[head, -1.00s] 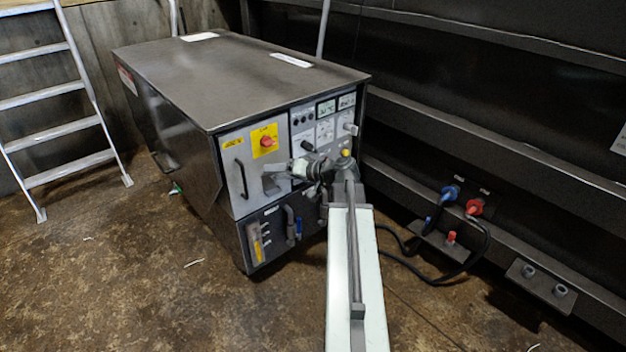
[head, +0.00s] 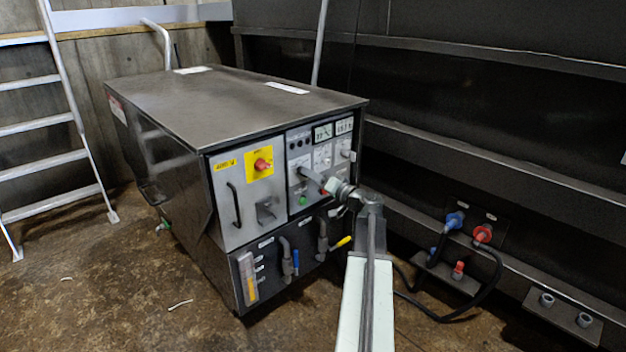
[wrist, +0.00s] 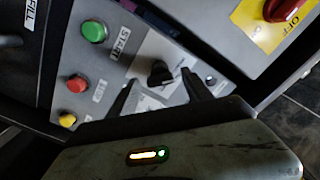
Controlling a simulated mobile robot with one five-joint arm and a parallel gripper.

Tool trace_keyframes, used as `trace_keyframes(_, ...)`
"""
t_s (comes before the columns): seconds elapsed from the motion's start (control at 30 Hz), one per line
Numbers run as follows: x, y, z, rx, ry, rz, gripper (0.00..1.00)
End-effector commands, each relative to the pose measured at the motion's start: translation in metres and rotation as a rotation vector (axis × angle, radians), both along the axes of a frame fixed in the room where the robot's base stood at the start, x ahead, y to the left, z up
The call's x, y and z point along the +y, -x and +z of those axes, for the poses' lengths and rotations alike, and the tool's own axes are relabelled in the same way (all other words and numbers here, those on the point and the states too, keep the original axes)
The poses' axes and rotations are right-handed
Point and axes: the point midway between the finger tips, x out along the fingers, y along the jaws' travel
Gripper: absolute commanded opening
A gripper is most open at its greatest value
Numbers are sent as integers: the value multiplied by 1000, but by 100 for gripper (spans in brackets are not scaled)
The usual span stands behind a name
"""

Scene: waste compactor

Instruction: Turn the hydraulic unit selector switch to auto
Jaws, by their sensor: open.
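The hydraulic unit (head: 235,92) is a dark metal cabinet with a grey control panel on its front. In the wrist view, a black selector knob (wrist: 160,73) sits on a light label plate, its pointer hard to read. My gripper (wrist: 157,79) is open, with one dark finger on each side of the knob in the picture; whether they touch it I cannot tell. In the head view my gripper (head: 312,178) is at the panel's right part and hides the knob.
A green START button (wrist: 93,31), a red button (wrist: 76,84) and a yellow one lie left of the knob. A red rotary switch on a yellow plate (head: 260,163) is at the panel's upper left. Blue and red hose couplings (head: 482,233) are on the right wall. A ladder (head: 50,130) stands left.

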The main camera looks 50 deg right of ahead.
Motion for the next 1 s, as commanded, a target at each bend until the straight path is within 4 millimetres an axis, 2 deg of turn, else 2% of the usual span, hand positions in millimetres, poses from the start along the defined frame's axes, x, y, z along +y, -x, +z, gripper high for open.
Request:
trace_keyframes(0.27, 0, -4, 0, 1, 0, -1, 58)
trace_keyframes(0.3, 0, -4, 0, 1, 0, -1, 55)
trace_keyframes(0.5, -1, -4, 0, 1, 0, -1, 0)
trace_keyframes(0.53, -1, -4, 0, 1, 0, -1, 0)
trace_keyframes(0.57, 8, 0, 0, 1, 0, -5, 0)
trace_keyframes(0.77, 1, -4, 0, -2, -20, 1, 0)
trace_keyframes(1.0, -1, -4, 1, -11, -132, -1, 0)
